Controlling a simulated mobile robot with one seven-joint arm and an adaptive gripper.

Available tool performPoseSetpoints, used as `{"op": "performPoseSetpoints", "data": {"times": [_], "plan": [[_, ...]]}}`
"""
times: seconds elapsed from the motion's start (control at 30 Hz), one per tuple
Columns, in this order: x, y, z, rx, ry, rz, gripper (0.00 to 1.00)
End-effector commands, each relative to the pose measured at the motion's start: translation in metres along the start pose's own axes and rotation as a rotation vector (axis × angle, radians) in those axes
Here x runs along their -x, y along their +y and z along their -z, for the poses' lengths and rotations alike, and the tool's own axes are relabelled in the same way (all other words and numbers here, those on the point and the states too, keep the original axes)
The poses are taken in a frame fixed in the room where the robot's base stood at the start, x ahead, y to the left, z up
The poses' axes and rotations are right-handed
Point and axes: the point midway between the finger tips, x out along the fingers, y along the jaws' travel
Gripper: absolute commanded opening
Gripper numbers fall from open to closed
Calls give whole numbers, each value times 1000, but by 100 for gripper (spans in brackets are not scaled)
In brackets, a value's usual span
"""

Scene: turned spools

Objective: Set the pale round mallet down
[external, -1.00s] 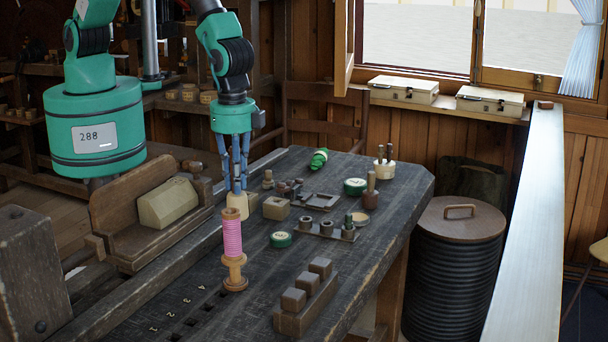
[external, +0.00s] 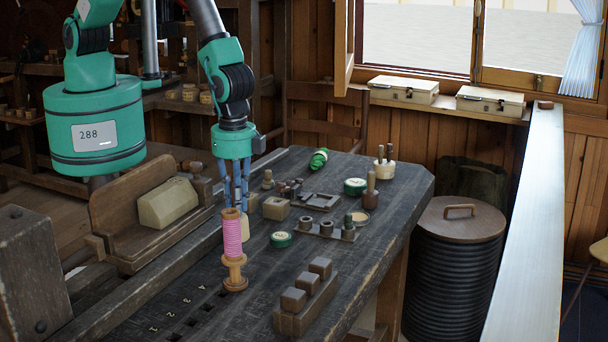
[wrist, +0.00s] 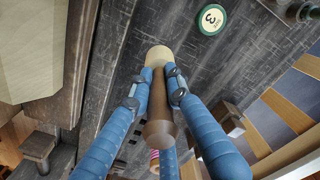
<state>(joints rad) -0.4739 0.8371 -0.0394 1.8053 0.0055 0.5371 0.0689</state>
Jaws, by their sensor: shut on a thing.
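The pale round mallet shows its cream head and brown handle (wrist: 158,118) in the wrist view. My gripper (wrist: 160,82) is shut on it, with blue fingers on either side of the handle. In the external view my gripper (external: 239,203) points down over the bench behind a pink-wound spool (external: 232,238). Part of the mallet's pale head (external: 246,229) shows beside that spool, low over the bench top. The spool hides the rest, so I cannot tell whether the head touches the bench.
The dark bench (external: 385,235) has a green round tin (external: 280,239) just right of the mallet. A block with several cubes (external: 306,300) stands at the front. A wooden rack with a pale block (external: 168,203) stands left. Numbered slots (external: 183,306) lie in front.

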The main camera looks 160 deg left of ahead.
Motion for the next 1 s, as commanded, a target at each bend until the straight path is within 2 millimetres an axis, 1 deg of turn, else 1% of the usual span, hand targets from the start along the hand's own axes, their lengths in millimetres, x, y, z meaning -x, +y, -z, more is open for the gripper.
{"op": "performPoseSetpoints", "data": {"times": [0.43, 0.57, 0.8, 1.0], "plan": [[-4, 0, 0, 0, 0, 0, 0], [-13, 0, 0, 0, 0, 0, 0], [-37, 0, 0, 0, -1, 0, 0], [-43, 0, 0, 0, 1, 0, 0]]}}
